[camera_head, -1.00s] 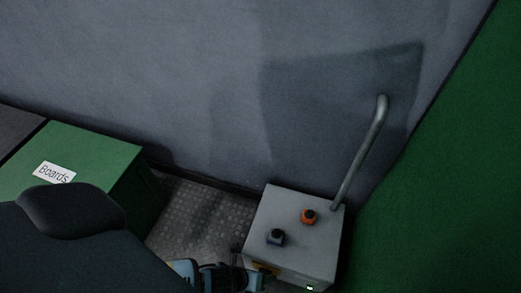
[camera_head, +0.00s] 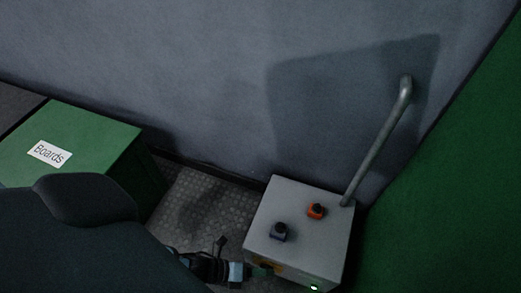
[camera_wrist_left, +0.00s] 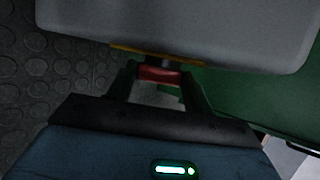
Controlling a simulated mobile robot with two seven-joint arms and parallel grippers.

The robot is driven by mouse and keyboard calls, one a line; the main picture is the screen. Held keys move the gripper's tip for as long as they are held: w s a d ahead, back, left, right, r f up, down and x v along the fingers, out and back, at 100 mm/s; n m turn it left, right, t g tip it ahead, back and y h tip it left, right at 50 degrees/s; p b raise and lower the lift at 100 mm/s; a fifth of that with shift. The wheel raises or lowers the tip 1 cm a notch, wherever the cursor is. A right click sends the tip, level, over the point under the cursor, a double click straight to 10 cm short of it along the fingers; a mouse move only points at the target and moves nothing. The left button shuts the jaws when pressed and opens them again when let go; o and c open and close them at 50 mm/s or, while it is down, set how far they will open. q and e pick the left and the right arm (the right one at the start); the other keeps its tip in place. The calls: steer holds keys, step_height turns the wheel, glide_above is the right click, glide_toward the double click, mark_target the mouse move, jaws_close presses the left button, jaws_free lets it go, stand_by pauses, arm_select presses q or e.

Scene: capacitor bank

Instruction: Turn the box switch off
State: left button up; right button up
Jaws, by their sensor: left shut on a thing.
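The grey box (camera_head: 300,215) stands on the floor by the wall. Its top has a black knob on a dark blue base (camera_head: 279,231) and a black knob on an orange base (camera_head: 316,211). Its front has a yellow plate; the plate's edge (camera_wrist_left: 125,48) shows in the left wrist view. There, a red switch handle (camera_wrist_left: 160,74) sticks out under the box. My left gripper (camera_head: 262,271) is at the box's front. In the left wrist view its fingers (camera_wrist_left: 160,80) are shut on the red handle. The handle's exact angle is hard to tell. My right gripper is not in view.
A bent grey pipe (camera_head: 380,145) rises behind the box. A green box labelled Boards (camera_head: 95,140) stands at the left. A green surface (camera_head: 450,190) is close on the right. Textured floor (camera_head: 195,205) is free between the boxes.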

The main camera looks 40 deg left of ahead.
arm_select(q)
steer(key=shift+f+h, duration=0.1)
steer(key=shift+h, duration=0.2)
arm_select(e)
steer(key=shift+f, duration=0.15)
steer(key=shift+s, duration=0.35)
arm_select(q)
steer(key=shift+t, duration=0.3)
steer(key=o, duration=1)
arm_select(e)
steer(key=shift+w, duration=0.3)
